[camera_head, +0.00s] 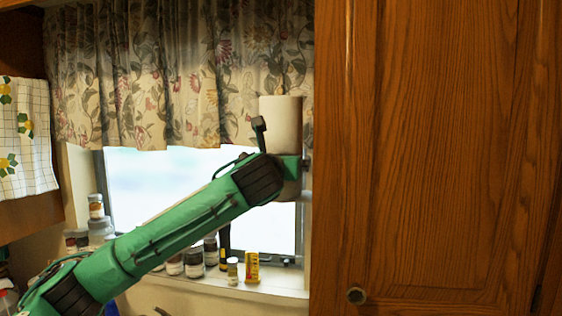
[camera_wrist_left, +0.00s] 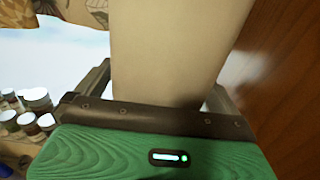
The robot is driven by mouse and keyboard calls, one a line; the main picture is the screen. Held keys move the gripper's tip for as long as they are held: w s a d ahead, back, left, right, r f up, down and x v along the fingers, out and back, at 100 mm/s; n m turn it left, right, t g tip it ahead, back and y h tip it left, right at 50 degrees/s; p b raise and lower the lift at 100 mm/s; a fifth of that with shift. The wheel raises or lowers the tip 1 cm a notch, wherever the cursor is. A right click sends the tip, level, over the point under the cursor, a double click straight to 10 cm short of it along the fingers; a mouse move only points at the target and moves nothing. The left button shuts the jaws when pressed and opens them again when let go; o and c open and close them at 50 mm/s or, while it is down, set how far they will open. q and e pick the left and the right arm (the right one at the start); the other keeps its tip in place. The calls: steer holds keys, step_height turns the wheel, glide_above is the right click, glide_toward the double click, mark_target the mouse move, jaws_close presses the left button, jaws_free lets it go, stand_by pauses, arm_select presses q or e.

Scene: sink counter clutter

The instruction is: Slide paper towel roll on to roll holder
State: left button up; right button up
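The white paper towel roll (camera_head: 281,122) stands upright in front of the right end of the window, beside the wooden cabinet. My left gripper (camera_head: 291,168) is around the roll's middle, with part of the roll showing above and below. In the left wrist view the roll (camera_wrist_left: 175,50) fills the space between the two fingers of my left gripper (camera_wrist_left: 160,85), one on each side. The fingertips are partly hidden behind the roll. No roll holder can be made out in either view. My right gripper is not in view.
A wooden cabinet (camera_head: 440,150) fills the right side, close to the roll. A floral curtain (camera_head: 170,70) hangs behind it. Several jars (camera_head: 193,262) and a yellow tin (camera_head: 252,267) stand on the windowsill below my arm. A checked towel (camera_head: 25,137) hangs at left.

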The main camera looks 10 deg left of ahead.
arm_select(q)
steer(key=shift+s, duration=0.1)
steer(key=shift+s+f+b, duration=0.1)
steer(key=shift+s+b, duration=0.15)
steer(key=shift+b, duration=0.05)
steer(key=s+b, duration=0.6)
steer(key=s, duration=0.7)
